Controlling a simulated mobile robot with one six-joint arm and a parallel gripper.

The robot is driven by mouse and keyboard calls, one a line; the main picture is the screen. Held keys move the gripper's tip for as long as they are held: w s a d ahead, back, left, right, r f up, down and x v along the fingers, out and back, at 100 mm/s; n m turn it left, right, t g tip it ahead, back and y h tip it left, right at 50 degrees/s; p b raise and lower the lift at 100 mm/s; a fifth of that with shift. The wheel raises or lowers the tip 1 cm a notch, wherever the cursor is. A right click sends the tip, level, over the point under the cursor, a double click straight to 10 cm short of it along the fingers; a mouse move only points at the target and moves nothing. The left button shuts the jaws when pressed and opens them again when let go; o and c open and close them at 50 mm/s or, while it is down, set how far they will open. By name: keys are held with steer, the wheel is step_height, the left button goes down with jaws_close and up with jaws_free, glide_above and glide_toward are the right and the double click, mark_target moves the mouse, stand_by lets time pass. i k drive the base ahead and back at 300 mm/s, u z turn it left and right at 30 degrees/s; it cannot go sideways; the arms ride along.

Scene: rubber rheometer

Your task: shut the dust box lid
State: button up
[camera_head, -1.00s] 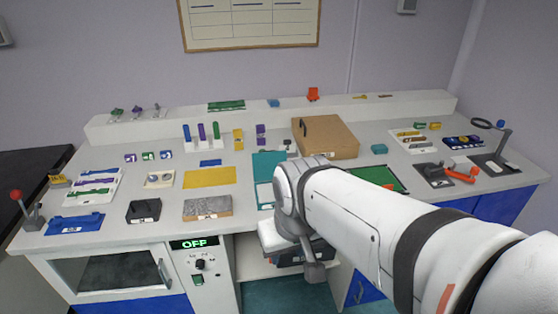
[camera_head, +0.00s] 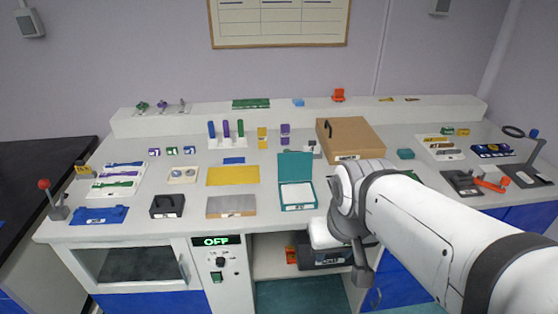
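No readable label names the dust box. The only box with a raised lid is a teal one on the bench front, right of centre. Its teal lid (camera_head: 295,164) stands up at the back, and its tray (camera_head: 297,207) shows a white inside. A large brown box (camera_head: 350,138) with a black handle sits behind it, its top closed. My gripper's fingers are hidden behind my wrist.
A yellow mat (camera_head: 232,176) and grey block (camera_head: 231,206) lie left of the teal box. A dark bin (camera_head: 326,256) sits on the shelf below the bench. A red-knobbed lever (camera_head: 50,200) is far left, and an orange-handled device (camera_head: 490,184) is at right.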

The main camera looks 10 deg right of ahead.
mark_target(292, 165)
steer(key=i, duration=0.95)
steer(key=z, duration=0.05)
